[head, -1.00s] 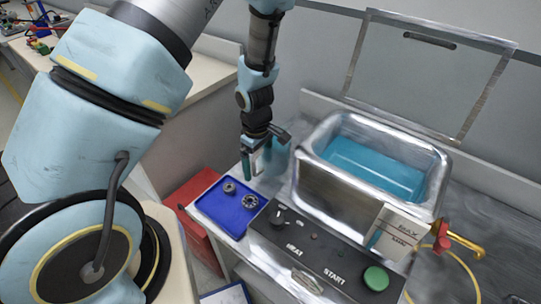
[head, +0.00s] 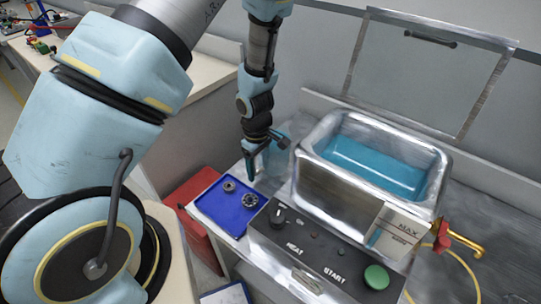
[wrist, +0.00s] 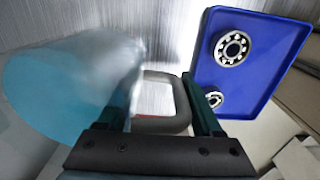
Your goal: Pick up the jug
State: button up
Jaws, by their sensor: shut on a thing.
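The jug (head: 278,153) is a see-through blue vessel on the bench, left of the metal tank and behind the blue tray. In the wrist view its blue body (wrist: 62,95) fills the left side, and its grey loop handle (wrist: 163,126) lies between my fingers. My gripper (head: 251,172) points down at the jug's near left side. In the wrist view my gripper (wrist: 163,92) has its two dark green fingers on either side of the handle, shut on it. The jug's base is partly hidden, and I cannot tell whether it touches the bench.
A blue tray (head: 222,218) with two metal bearings (head: 250,200) lies close in front of the gripper. The metal tank (head: 318,187) of blue liquid stands right, its lid (head: 430,75) raised behind. A control panel (head: 322,262) is in front. A red box (head: 200,238) stands lower left.

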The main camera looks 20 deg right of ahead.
grip_shut()
jog(key=shift+r, duration=0.2)
dwell(0.4)
jog(key=shift+r+p, duration=0.35)
jog(key=shift+r, duration=4.45)
